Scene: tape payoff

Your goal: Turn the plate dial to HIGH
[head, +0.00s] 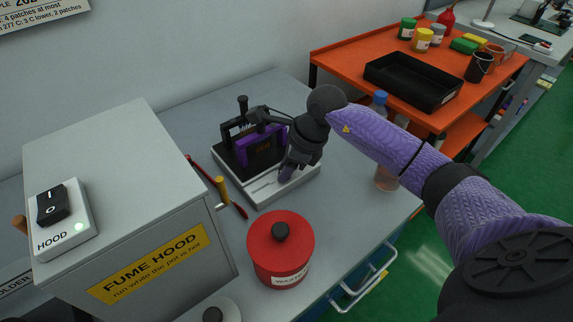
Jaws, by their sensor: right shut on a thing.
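I cannot pick out a plate dial with a HIGH mark. A round pale thing with a dark knob (212,314) is cut off at the bottom edge; its marks do not show. My right gripper (264,118) reaches over a pale stand (268,190) on the grey bench. My left gripper is not in view.
A fume hood box (150,235) with a HOOD switch (55,205) fills the left. A red lidded pot (280,250) stands in front of the stand. A clear bottle (385,178) is near the bench's right edge. An orange cart (350,48) holds a black tray (412,83).

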